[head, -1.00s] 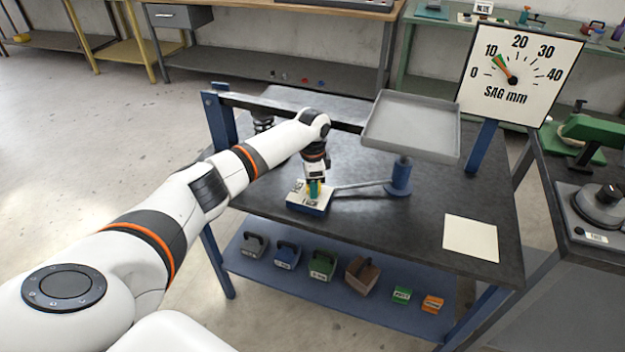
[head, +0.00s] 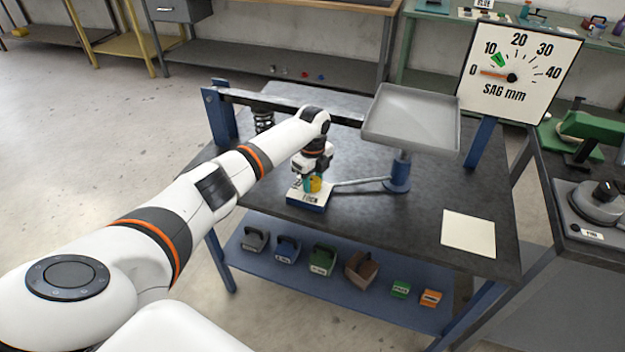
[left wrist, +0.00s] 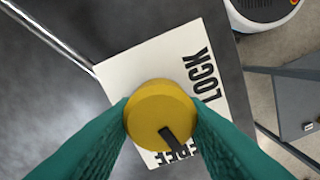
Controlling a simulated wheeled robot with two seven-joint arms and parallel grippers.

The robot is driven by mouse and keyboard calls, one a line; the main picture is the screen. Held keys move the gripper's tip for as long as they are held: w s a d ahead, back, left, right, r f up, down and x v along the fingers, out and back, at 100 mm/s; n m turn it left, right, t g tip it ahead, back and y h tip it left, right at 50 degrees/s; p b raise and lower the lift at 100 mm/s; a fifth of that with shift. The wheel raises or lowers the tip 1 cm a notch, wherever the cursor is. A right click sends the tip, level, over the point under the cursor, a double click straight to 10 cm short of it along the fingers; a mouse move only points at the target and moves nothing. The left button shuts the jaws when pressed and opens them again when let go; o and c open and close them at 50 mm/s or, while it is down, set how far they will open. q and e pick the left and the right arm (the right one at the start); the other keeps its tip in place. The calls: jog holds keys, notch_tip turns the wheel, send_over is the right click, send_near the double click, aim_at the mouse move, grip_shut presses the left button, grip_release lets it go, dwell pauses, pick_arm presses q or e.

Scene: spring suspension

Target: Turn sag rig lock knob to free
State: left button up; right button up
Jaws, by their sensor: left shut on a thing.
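The lock knob (head: 315,185) is yellow and sits on a blue box with a white top plate (head: 297,195). In the left wrist view the knob (left wrist: 150,98) is round, with a dark pointer aimed at the word FREE, partly hidden below it. The word LOCK (left wrist: 205,75) is clear on the plate. My left gripper (head: 308,182) is shut on the knob, and its teal fingers (left wrist: 160,118) press both sides. The sag dial (head: 525,55) has its orange needle near 0 and a green mark near 10. My right gripper is out of view.
A grey tray (head: 412,120) stands on a blue post (head: 398,178), with a rod running toward the knob box. A coil spring (head: 263,120) is behind my arm. Several weights, including a brown one (head: 361,268), sit on the lower shelf. Blank paper (head: 468,233) lies at right.

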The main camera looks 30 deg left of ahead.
aim_at(313, 179)
pick_arm(q)
jog(key=shift+w+m, duration=0.1)
jog(key=shift+m, duration=1)
jog(key=o, duration=1)
jog(key=shift+r, duration=0.15)
notch_tip(313, 179, up, 12)
jog(key=shift+f+b, duration=0.1)
jog(key=shift+b, duration=0.5)
